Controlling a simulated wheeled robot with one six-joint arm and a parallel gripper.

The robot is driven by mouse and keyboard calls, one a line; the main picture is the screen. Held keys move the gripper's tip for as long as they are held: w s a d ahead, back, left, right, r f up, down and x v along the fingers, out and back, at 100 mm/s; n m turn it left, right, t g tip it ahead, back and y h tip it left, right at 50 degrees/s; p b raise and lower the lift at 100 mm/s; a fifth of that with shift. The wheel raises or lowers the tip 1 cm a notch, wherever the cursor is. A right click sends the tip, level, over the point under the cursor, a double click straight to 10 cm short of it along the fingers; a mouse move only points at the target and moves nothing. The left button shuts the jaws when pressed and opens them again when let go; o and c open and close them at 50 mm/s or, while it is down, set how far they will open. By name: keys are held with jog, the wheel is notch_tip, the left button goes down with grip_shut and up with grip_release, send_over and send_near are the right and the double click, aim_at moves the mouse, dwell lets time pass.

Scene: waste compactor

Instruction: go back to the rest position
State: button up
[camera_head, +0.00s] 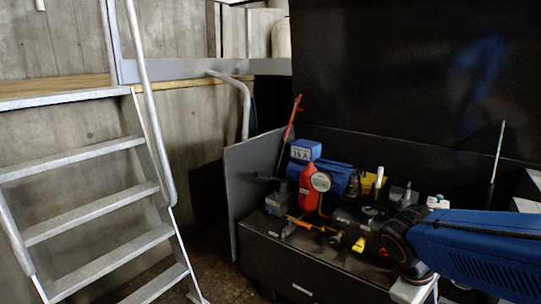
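My gripper cannot be made out in the head view, so its opening and anything in it are hidden from me. A large blue housing with dark slots (480,250) comes in from the right edge, with a black ring and a pale metal part at its left end. I cannot tell whether it is part of my arm. It covers the right part of a dark bench (310,265).
The bench top carries a red tool with a round dial (311,186), blue boxes (305,150), an orange-handled tool (304,224) and several small items. A thin rod (496,165) stands at the right. Metal stairs (95,205) are at the left, a black panel (400,80) behind.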

jog(key=s+a+r+m+t+y, duration=0.4)
jog(key=a+r+m, duration=0.1)
jog(key=m, duration=0.2)
jog(key=shift+a+r, duration=0.2)
jog(key=shift+r, duration=0.05)
